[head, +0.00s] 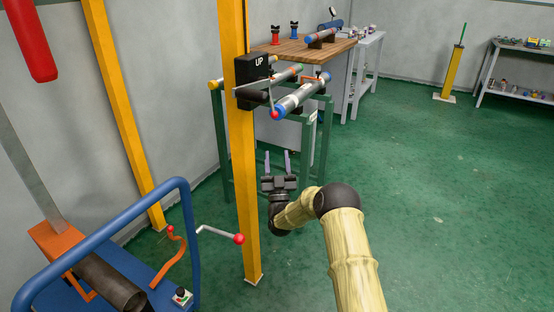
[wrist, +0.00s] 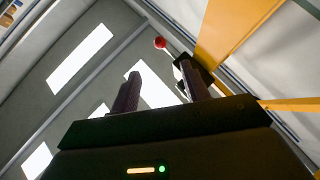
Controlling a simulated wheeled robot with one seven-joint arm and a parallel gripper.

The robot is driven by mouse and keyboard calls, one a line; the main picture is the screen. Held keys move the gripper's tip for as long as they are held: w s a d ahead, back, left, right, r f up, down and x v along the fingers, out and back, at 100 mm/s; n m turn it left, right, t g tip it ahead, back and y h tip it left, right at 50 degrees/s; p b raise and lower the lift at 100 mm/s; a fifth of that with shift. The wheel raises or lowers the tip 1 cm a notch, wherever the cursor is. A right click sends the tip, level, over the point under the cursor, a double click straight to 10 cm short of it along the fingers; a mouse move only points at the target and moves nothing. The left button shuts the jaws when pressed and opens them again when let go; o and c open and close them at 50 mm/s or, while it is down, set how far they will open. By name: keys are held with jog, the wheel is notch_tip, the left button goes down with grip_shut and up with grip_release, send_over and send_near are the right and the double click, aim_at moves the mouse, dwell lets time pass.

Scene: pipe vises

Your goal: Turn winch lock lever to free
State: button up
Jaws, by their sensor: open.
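A black winch box (head: 252,82) marked "UP" is mounted on the yellow post (head: 238,150) in the head view. A thin silver lever (head: 250,88) crosses its front, and a rod with a red ball (head: 275,114) hangs at its right; I cannot tell for sure which is the lock lever. My gripper (head: 277,154) is open and empty, fingers pointing up, below and right of the box and apart from it. In the wrist view, a red ball (wrist: 160,42) on a pale rod and part of the black box (wrist: 182,66) show beyond my fingers (wrist: 163,92).
A bent crank with a red ball (head: 239,239) is low by the post. A blue cart (head: 78,248) with an orange lever (head: 177,262) stands at lower left. Pipes (head: 300,95) on a green stand (head: 325,140) are behind the gripper.

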jog(key=shift+a+r, duration=0.1)
jog(key=shift+a, duration=0.05)
jog(key=c, duration=0.7)
jog(key=a+n+g+y, duration=0.1)
jog(key=y, duration=0.1)
jog(key=w+a+r+n+g+y, duration=0.1)
jog(key=n+g+y, duration=0.1)
jog(key=shift+r+g, duration=0.2)
jog(key=shift+g, duration=0.1)
grip_shut()
jog(key=s+d+f+m+g+h, duration=0.1)
jog(key=s+g, duration=0.6)
jog(key=s, duration=0.7)
jog(key=s+d+f+m+g+h, duration=0.1)
jog(key=s+d+f+g, duration=0.2)
jog(key=s, duration=1.1)
jog(key=s+d+f+m+g+h, duration=0.1)
jog(key=s+d+f+g+h, duration=0.1)
jog(key=s+d+g, duration=0.5)
jog(key=s+f+g, duration=0.1)
jog(key=s+g, duration=0.2)
jog(key=s, duration=0.4)
jog(key=shift+s+g, duration=0.3)
jog(key=shift+s, duration=0.1)
